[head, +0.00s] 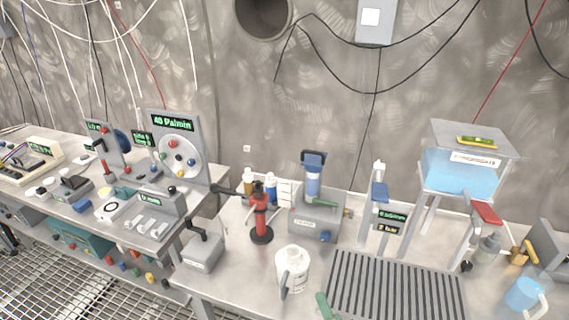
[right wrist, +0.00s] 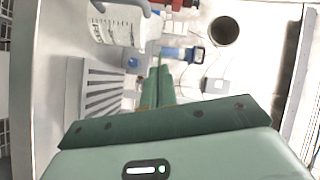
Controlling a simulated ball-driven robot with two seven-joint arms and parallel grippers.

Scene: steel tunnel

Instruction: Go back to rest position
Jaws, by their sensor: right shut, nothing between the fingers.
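My right gripper (head: 325,306) shows as a small green piece at the bottom edge of the head view, over the bench between the white bottle and the ribbed grey tray. In the right wrist view my right gripper (right wrist: 158,88) has its two green fingers together, with nothing between them. A white plastic bottle with a handle (head: 293,268) stands just left and behind it in the head view. The ribbed grey drain tray (head: 395,285) is just to its right. My left gripper is not in view.
A red stand with a black arm (head: 260,215), a grey pump box with a blue filter (head: 318,215) and a raised blue water tank (head: 462,170) stand behind. A blue mug (head: 524,294) is at the right. A second bench (head: 90,215) with instruments is at the left.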

